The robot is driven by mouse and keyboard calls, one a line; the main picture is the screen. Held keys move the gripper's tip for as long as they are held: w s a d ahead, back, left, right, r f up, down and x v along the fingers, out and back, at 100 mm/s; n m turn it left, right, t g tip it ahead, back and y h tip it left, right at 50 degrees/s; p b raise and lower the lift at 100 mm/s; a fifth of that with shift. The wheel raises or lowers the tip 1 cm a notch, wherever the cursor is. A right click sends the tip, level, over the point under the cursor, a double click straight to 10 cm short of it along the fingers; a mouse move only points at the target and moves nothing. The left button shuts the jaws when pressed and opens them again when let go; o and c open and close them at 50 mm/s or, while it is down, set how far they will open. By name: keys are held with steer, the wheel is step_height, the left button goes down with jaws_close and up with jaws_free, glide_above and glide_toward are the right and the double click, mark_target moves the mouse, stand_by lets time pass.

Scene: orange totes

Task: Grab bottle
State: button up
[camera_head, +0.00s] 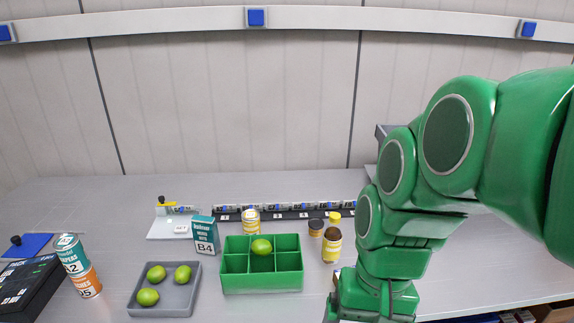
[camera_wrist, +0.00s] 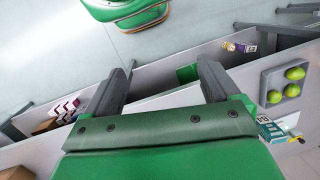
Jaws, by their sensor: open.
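A bottle (camera_head: 332,247) with a brown top and a yellow-and-white label stands upright on the bench in the head view, just right of the green divided box. It is close to the left of my green arm, and I cannot make it out in the wrist view. My gripper (camera_wrist: 165,78) shows in the wrist view with its two dark fingers wide apart and nothing between them. In the head view my arm reaches down at the right, and its fingertips are not visible.
The green box (camera_head: 262,284) holds one lime. A grey tray (camera_head: 162,311) holds several limes. A teal carton (camera_head: 205,235), stacked cans (camera_head: 78,265), a pale jar (camera_head: 251,222) and a small dark-lidded jar (camera_head: 316,228) stand nearby. A black rail runs behind them.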

steer(key=w+a+m+y, duration=0.4)
steer(key=w+m, duration=0.1)
steer(key=w, duration=0.4)
steer(key=m+t+y, duration=0.5)
steer(key=m+t, duration=0.5)
steer(key=m, duration=0.9)
glide_above(340, 241)
steer(key=s+d, duration=0.2)
steer(key=d, duration=0.2)
step_height(340, 241, down, 16)
steer(key=shift+s+f, duration=0.1)
steer(key=shift+f, duration=0.15)
steer(key=shift+f+x, duration=0.2)
steer(key=shift+x, duration=1.9)
steer(key=shift+f+x, duration=0.2)
steer(key=shift+x, duration=1.85)
steer(key=shift+s+d, duration=0.1)
